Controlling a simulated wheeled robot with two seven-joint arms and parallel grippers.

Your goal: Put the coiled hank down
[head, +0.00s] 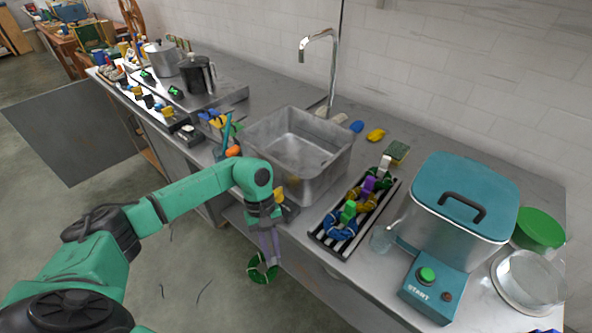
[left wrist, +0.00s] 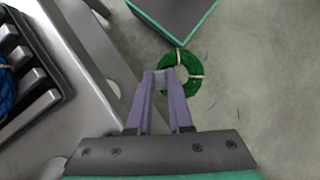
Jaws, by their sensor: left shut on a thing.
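The coiled hank (head: 254,275) is a green ring of yarn with pale ties. It hangs at the tips of my left gripper (head: 269,252), in front of the counter's edge and above the floor. In the left wrist view the hank (left wrist: 178,98) shows beyond the fingertips of the left gripper (left wrist: 166,80), which are shut on a small pale part at its side. A black slatted rack (head: 326,243) on the counter holds several coloured hanks, among them a blue one (head: 340,229), with upright tags. My right gripper is not in view.
A steel sink (head: 262,150) lies left of the rack. A teal-lidded steel vat (head: 455,215) with a start-button box (head: 432,288) and a glass dish (head: 528,282) stand to the right. A small glass (head: 382,239) stands close to the rack.

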